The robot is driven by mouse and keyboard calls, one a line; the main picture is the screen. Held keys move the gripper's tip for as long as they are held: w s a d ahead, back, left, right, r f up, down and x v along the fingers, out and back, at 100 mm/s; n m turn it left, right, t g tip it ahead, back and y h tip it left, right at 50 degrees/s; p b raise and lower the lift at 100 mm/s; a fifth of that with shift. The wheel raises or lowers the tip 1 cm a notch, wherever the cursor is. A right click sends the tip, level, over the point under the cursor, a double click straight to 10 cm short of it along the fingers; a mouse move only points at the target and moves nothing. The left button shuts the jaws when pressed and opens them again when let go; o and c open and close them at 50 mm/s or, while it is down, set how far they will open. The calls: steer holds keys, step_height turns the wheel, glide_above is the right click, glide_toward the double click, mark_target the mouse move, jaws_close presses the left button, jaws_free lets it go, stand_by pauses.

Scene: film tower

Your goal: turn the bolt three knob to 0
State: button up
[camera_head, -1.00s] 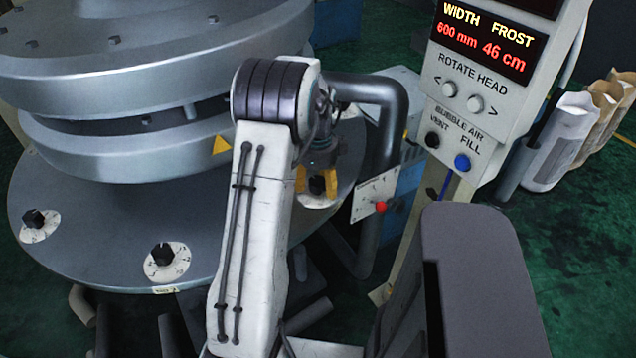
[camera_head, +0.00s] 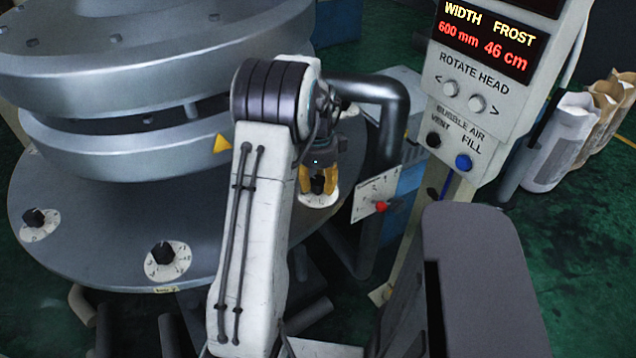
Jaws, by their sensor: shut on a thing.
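My gripper (camera_head: 318,181) has yellow fingers and is shut around a black bolt knob (camera_head: 319,185) on the right front part of the round grey plate. The knob's pale dial (camera_head: 317,201) shows below the fingers. The fingers hide most of the knob and its marks, so I cannot read its setting. Two other black knobs stand on marked white dials, one at front centre (camera_head: 163,254) and one at far left (camera_head: 36,218). The small label (camera_head: 166,290) under the front one is too small to read.
A panel with red readouts (camera_head: 487,45) and buttons stands at the right. A dark curved pipe (camera_head: 391,140) and a small plate with a red knob (camera_head: 378,200) are close right of my gripper. The large stepped metal die (camera_head: 150,150) rises at the left.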

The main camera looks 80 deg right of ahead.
mark_target(319, 181)
steer(key=shift+s+f+n, duration=0.1)
steer(key=shift+f+n, duration=0.05)
steer(key=shift+n, duration=0.45)
steer(key=o, duration=1.2)
step_height(319, 181, up, 12)
steer(key=shift+a, duration=0.15)
stand_by(0.5)
